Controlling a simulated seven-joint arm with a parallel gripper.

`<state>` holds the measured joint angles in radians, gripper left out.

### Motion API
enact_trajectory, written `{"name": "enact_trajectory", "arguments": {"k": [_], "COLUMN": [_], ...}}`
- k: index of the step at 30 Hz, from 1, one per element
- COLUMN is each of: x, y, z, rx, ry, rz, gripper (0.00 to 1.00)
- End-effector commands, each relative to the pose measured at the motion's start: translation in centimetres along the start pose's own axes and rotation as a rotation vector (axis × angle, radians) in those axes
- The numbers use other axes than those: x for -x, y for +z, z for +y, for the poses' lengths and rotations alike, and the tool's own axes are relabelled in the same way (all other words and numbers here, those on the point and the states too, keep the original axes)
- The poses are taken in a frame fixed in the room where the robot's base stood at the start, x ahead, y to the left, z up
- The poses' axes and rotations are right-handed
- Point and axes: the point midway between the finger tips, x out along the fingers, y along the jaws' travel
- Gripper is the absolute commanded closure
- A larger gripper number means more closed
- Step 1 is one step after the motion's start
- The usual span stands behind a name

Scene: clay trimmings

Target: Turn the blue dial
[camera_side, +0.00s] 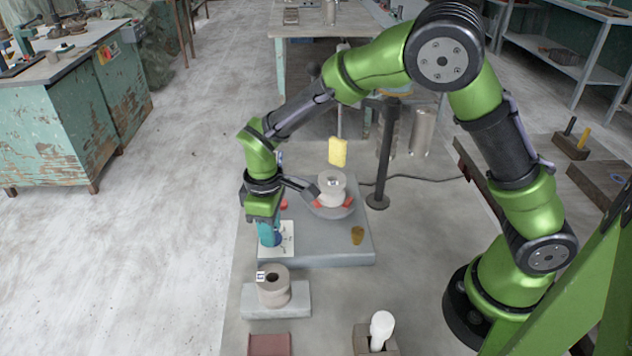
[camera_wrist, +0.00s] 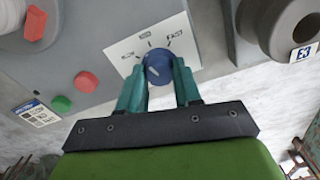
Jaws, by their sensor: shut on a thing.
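The blue dial (camera_wrist: 158,66) sits on a white plate (camera_wrist: 118,48) with printed marks, one reading FAST. A short pale line shows on the dial's face. My gripper (camera_wrist: 160,75) has its teal fingers on either side of the dial, closed against it. In the side view my gripper (camera_side: 268,238) points down at the left end of the grey machine base (camera_side: 330,252). The dial (camera_side: 276,239) shows there only in part beside the fingers, over the white plate (camera_side: 289,246).
A red button (camera_wrist: 87,80) and a green button (camera_wrist: 61,103) are near the plate. A clay cylinder (camera_side: 331,190) sits on the wheel between red pads (camera_side: 348,201). Another clay cylinder (camera_side: 273,290) stands on a grey slab (camera_side: 295,306) in front. A yellow sponge (camera_side: 338,152) is above the wheel.

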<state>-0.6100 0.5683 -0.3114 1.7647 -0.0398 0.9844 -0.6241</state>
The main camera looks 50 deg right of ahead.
Motion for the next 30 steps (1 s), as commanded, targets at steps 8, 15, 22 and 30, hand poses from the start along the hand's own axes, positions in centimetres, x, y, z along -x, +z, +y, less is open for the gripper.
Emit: {"name": "enact_trajectory", "arguments": {"k": [8,15,22,30], "x": [0.08,0.08,0.09,0.10], "y": [0.02,0.02,0.03,0.04], "z": [0.02,0.03,0.02,0.03], "rx": [-0.266,-0.493,-0.710,-0.937], "ry": [-0.001,-0.001,-0.001,-0.001], "rz": [0.000,0.000,0.000,0.000], "gripper": [0.97,0.97,0.97,0.97]}}
